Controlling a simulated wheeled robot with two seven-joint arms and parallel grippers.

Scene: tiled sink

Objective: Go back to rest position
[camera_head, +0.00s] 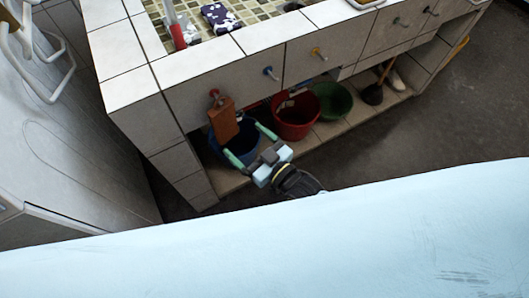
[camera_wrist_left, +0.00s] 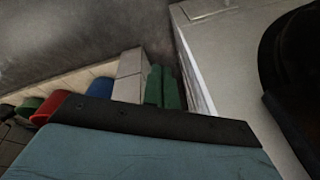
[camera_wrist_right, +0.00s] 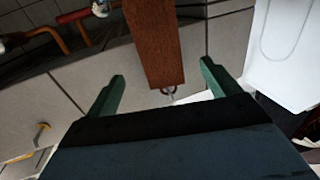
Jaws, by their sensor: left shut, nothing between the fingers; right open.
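My right gripper (camera_head: 249,146) is open in front of the tiled sink counter, near its left end. A brown wooden block (camera_head: 223,119) hangs from a red knob (camera_head: 215,94) on the counter front, just beyond the fingers. In the right wrist view the open fingers (camera_wrist_right: 161,84) stand apart, with the brown block (camera_wrist_right: 155,40) in line with the gap between them. I cannot tell whether they touch it. My left gripper (camera_wrist_left: 162,86) shows only in the left wrist view. Its green fingers are together with nothing between them.
Blue (camera_head: 236,142), red (camera_head: 296,117) and green (camera_head: 332,100) buckets stand on the low shelf under the counter. A plunger (camera_head: 374,92) is farther right. A white appliance (camera_head: 70,130) stands at the left. Dark floor (camera_head: 440,120) is clear at the right.

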